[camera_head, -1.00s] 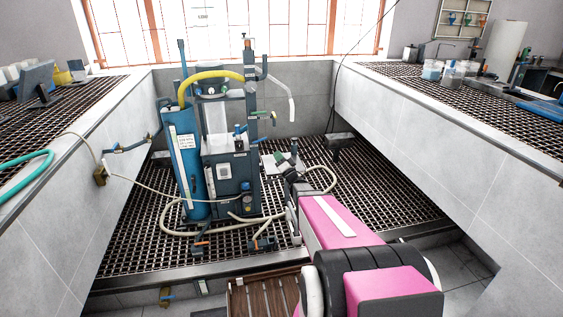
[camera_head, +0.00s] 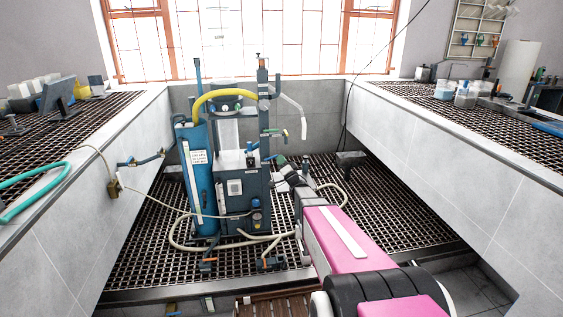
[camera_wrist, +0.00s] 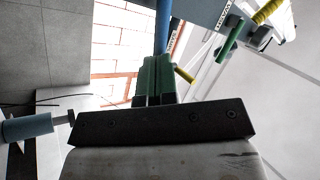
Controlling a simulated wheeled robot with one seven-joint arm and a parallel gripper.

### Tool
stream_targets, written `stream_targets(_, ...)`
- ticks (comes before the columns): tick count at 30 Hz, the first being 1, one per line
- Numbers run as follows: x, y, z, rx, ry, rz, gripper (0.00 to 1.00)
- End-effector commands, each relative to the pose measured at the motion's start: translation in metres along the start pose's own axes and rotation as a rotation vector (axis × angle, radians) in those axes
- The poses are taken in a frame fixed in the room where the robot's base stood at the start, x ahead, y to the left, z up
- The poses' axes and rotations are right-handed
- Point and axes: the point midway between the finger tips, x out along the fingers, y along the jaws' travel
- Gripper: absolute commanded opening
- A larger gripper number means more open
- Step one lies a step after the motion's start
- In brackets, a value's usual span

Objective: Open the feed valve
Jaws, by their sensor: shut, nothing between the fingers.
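The flotation machine (camera_head: 240,178) stands on the floor grating, with a blue cylinder (camera_head: 203,178), a grey cabinet and an upright column. Several small valves sit on it, including a green-ended one (camera_head: 274,131) on the column's right side and a blue-handled one (camera_head: 253,147) lower down.
A yellow hose (camera_head: 215,95) arches over the cylinder, and a beige hose (camera_head: 180,240) loops on the grating (camera_head: 140,260). Grated benches with tiled walls (camera_head: 450,170) flank both sides. Open grating lies right of my arm.

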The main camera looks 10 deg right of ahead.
Motion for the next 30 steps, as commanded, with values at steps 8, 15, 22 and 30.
stream_targets(8,0.001,-0.002,-0.002,-0.038,-0.026,0.001,0.00)
stream_targets(15,0.003,-0.004,-0.003,-0.066,-0.047,0.001,0.00)
stream_targets(22,0.006,-0.010,-0.006,-0.134,-0.094,-0.001,0.00)
stream_targets(30,0.015,-0.023,-0.012,-0.314,-0.220,-0.001,0.00)
